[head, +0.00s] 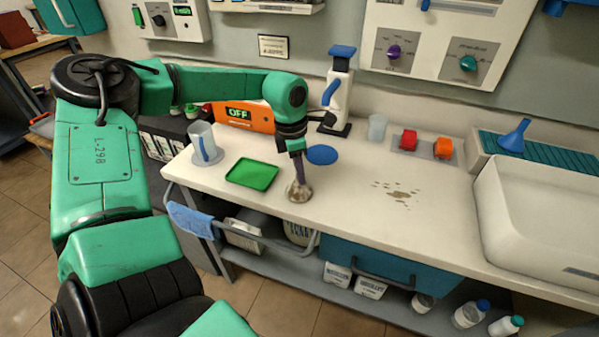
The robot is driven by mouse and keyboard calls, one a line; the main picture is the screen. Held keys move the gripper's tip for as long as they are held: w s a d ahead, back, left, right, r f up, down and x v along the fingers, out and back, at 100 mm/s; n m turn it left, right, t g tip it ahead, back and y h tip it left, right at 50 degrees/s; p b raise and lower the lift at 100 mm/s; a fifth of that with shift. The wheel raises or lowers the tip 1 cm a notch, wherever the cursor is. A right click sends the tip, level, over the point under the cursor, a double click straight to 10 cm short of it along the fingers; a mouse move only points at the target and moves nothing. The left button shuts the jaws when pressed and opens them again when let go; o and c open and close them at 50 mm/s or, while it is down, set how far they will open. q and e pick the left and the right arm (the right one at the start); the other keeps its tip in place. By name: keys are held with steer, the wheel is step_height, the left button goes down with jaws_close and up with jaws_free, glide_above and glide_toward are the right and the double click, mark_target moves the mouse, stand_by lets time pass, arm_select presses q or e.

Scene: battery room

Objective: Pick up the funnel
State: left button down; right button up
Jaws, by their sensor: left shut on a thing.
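The blue funnel (513,137) lies at the back right on the teal ribbed draining board beside the sink. My left gripper (296,148) is far to its left, above the white counter, pointing down. It is shut on a slim, dark purple-grey thing with a rounded brownish-grey lower end (299,191), which looks like a brush. That end is at or just above the counter near its front edge; I cannot tell if it touches. My right gripper is not in view.
A green tray (252,174), a clear jug (204,145) and a blue disc (322,154) are around the left gripper. A white dispenser (339,95), a cup (377,127) and red and orange blocks (409,140) stand behind. Brown stains (398,194) mark the otherwise clear counter before the sink (540,215).

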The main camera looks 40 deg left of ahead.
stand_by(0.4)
arm_select(q)
step_height(320, 180, up, 20)
steer(key=b, duration=0.1)
stand_by(1.2)
